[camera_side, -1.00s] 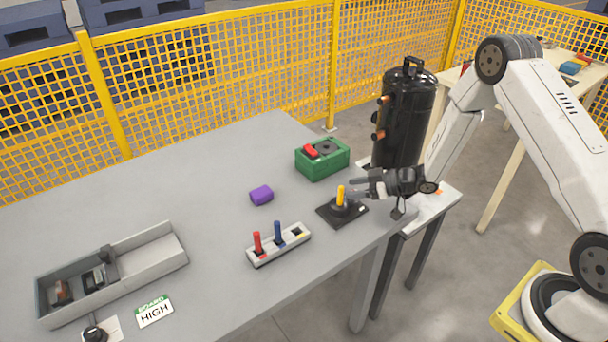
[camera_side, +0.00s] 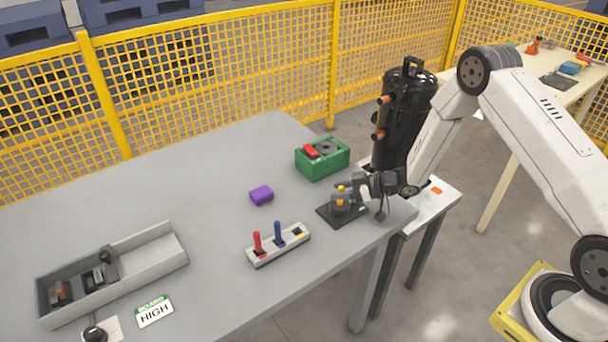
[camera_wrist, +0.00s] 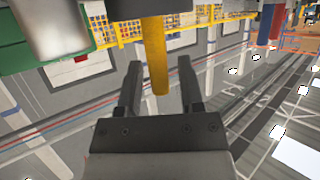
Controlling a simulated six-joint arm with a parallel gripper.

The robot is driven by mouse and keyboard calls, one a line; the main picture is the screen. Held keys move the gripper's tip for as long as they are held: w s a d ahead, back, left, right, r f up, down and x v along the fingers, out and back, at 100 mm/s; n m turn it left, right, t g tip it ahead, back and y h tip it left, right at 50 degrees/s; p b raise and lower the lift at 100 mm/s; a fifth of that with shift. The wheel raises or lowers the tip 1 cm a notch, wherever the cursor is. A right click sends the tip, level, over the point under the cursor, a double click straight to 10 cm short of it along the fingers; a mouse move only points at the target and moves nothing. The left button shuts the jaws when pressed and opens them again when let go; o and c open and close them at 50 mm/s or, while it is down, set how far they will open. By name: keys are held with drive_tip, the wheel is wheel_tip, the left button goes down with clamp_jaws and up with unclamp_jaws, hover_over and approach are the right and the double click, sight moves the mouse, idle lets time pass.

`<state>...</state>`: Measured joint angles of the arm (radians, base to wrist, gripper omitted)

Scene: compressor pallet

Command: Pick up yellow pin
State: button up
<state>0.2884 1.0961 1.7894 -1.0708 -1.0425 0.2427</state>
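The yellow pin (camera_side: 340,191) stands upright in a dark fixture on a black base plate (camera_side: 327,212) near the table's right edge. My gripper (camera_side: 346,197) is at the pin, coming in from the right at pin height. In the wrist view the yellow pin (camera_wrist: 155,58) lies between the two dark fingers of my gripper (camera_wrist: 158,75). Gaps show on both sides of the pin, so the fingers are open around it. In the side view the fingers hide part of the pin.
A rack (camera_side: 262,256) with a red pin (camera_side: 257,243) and a blue pin (camera_side: 278,232) stands in front left. A green box (camera_side: 323,165), a purple block (camera_side: 261,195) and a black tank (camera_side: 397,130) stand nearby. A grey tray (camera_side: 150,265) lies far left.

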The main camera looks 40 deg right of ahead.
clamp_jaws()
drive_tip(key=shift+r, duration=0.15)
drive_tip(key=shift+r, duration=0.8)
drive_tip(key=s+r, duration=1.1)
drive_tip(key=s, duration=0.3)
drive_tip(key=shift+a, duration=0.15)
